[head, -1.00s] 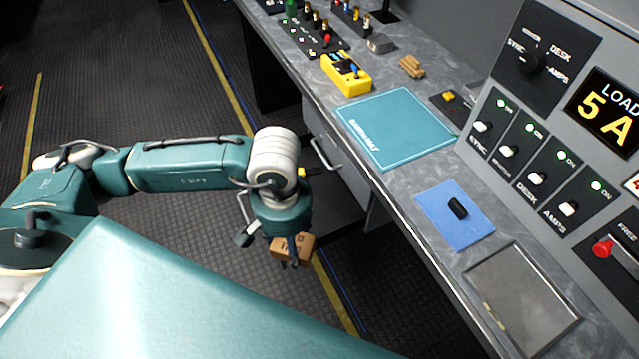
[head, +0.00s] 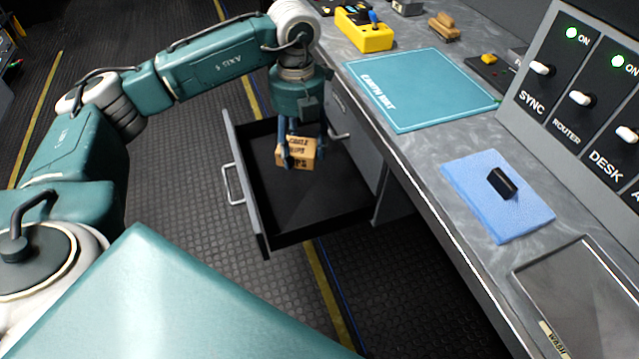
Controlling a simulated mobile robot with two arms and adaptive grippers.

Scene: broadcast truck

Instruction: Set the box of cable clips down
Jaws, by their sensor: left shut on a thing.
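The box of cable clips (head: 298,152) is a small tan carton with dark printed lettering. My left gripper (head: 301,158) is shut on it, its dark fingers on the sides of the box, pointing down. The box shows over the far part of an open drawer (head: 300,205) with a black inside, under the counter. I cannot tell whether the box touches the drawer floor or hangs just above it. My right gripper is not in view.
The drawer's grey front with its handle (head: 229,186) sticks out over the floor. On the counter lie a teal mat (head: 418,85), a blue cloth (head: 470,190) with a black object (head: 503,183), a yellow device (head: 362,32) and a metal-framed panel (head: 590,300). The drawer's near part is empty.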

